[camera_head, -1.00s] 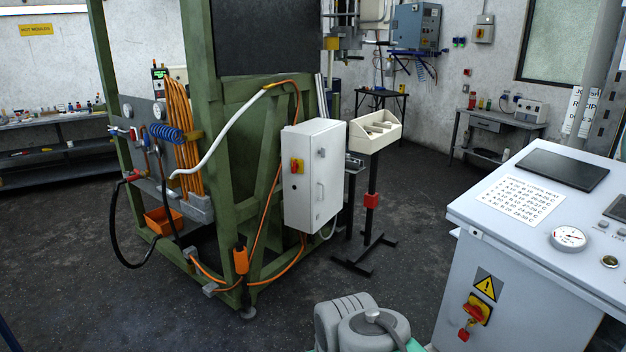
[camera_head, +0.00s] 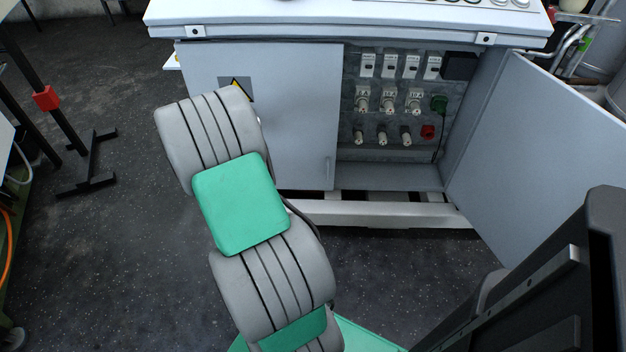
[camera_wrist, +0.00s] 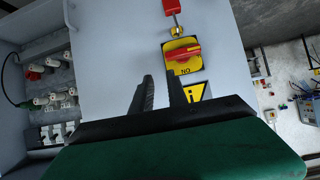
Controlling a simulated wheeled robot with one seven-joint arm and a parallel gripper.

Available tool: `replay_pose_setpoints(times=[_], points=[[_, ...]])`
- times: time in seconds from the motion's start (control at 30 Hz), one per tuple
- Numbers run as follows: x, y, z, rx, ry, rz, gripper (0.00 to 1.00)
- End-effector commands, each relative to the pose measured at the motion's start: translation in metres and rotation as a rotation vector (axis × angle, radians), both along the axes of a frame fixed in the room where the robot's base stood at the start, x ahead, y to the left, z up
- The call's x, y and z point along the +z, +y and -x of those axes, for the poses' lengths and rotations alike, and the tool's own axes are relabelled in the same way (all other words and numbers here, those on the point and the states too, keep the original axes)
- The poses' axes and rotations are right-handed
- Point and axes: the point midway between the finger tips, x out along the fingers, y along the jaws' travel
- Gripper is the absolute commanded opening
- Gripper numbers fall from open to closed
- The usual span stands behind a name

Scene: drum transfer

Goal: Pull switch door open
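The switch door (camera_head: 300,90) is the grey left door of the cabinet and looks shut; it also shows in the wrist view (camera_wrist: 105,60). Its handle (camera_head: 327,170) is near its lower right edge. A red-and-yellow rotary switch (camera_wrist: 182,54) with a red padlock (camera_wrist: 171,7) shows in the wrist view; in the head view my arm hides it. The warning sign (camera_head: 238,88) is partly covered by my arm. My gripper (camera_wrist: 160,84) is open and empty, its two fingers apart in front of the door by the switch. In the head view the gripper is hidden.
The cabinet's right door (camera_head: 545,150) stands wide open. The open compartment (camera_head: 390,175) holds several sockets and breakers. A white rail (camera_head: 380,212) runs along the cabinet bottom. A black stand (camera_head: 90,165) is at the left. Dark floor (camera_head: 110,260) is clear beside my arm.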

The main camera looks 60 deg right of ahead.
Motion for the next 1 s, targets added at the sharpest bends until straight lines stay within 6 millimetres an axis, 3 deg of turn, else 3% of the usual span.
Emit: replay_pose_setpoints(times=[0.03,0.1,0.2,0.3,0.4,0.47,0.8,1.0], points=[[-0.090,-0.050,0.029,-0.086,-0.025,0.074,0.19],[-0.153,-0.105,0.069,-0.164,-0.081,0.206,0.19],[-0.225,-0.148,0.125,-0.207,-0.131,0.363,0.19],[-0.271,-0.159,0.164,-0.200,-0.158,0.459,0.19],[-0.287,-0.160,0.180,-0.183,-0.170,0.506,0.19],[-0.288,-0.163,0.183,-0.179,-0.174,0.516,0.19],[-0.288,-0.218,0.167,-0.177,-0.176,0.516,0.19],[-0.286,-0.233,0.162,-0.175,-0.174,0.514,0.19]])
